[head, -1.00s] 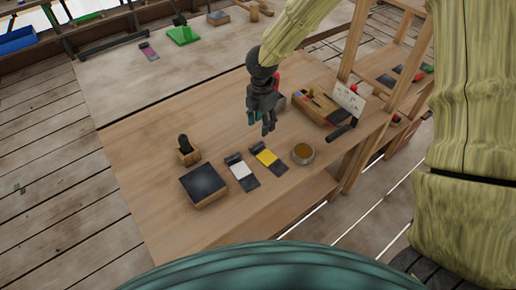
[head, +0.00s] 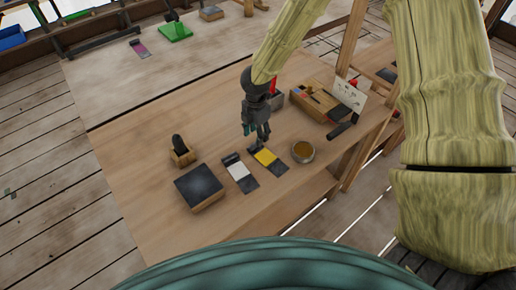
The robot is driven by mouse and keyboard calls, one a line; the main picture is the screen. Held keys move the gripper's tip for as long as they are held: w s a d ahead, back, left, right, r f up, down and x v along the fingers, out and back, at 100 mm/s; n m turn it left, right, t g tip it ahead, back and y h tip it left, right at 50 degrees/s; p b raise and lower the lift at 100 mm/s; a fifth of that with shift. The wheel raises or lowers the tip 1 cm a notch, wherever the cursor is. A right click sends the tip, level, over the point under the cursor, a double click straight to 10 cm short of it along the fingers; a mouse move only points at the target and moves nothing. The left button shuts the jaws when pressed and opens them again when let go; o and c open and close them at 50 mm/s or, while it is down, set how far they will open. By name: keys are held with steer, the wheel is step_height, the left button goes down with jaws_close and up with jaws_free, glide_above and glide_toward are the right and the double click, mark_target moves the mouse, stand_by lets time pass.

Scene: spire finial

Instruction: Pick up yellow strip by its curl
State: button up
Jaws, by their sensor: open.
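The yellow strip (head: 265,157) lies on the wooden workbench, a yellow band between dark ends. Its far end, by my gripper, is dark and partly hidden by the fingers, so I cannot make out the curl's shape. My gripper (head: 257,143) points down at that far end, with its fingers apart and nothing seen between them. I cannot tell whether the fingers touch the strip. A similar strip with a white band (head: 237,171) lies just to the left.
A round tin (head: 303,152) stands close right of the yellow strip. A dark-topped block (head: 199,187) and a handled tool in a wooden holder (head: 181,151) stand left. A wooden tray of tools (head: 318,101) is behind right. The bench (head: 130,160) is clear at left.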

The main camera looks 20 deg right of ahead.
mark_target(255, 144)
steer(key=shift+w+a+f+p, duration=0.15)
steer(key=shift+f+p, duration=0.45)
steer(key=shift+f, duration=0.3)
steer(key=shift+w+a+f+p, duration=0.1)
steer(key=shift+w+f+p, duration=0.05)
steer(key=shift+f+p, duration=0.6)
steer(key=shift+f, duration=1.05)
jaws_close()
